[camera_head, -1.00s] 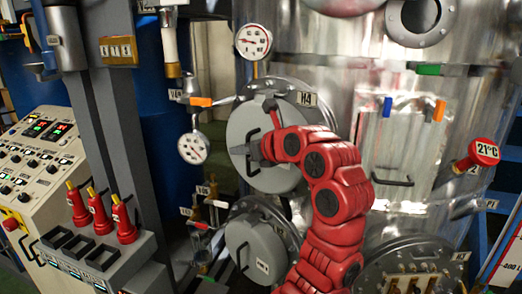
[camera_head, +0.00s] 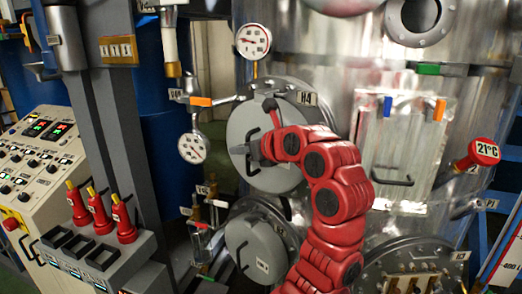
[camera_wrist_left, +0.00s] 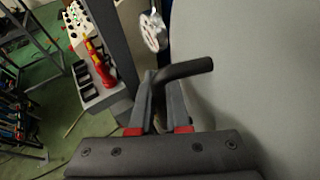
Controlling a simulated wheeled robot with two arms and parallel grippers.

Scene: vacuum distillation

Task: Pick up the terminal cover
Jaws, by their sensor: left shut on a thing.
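A round grey terminal cover (camera_head: 243,124) sits at the flange marked H4 on the silver vessel. My left gripper (camera_head: 256,150) is shut on its dark handle, with the red arm reaching up from below. In the left wrist view the dark handle (camera_wrist_left: 183,71) passes between the two fingers of the left gripper (camera_wrist_left: 162,100). The pale grey cover face (camera_wrist_left: 262,70) fills the right side there. The arm hides part of the cover's right side. I cannot tell whether the cover is clear of the flange. My right gripper is not in view.
A second round grey cover (camera_head: 250,243) sits below, and an open flange (camera_head: 415,262) with copper-coloured terminals is at lower right. Pressure gauges (camera_head: 253,41) and valve pipes stand close to the left. A control console (camera_head: 45,165) and red-handled levers (camera_head: 100,212) are farther left.

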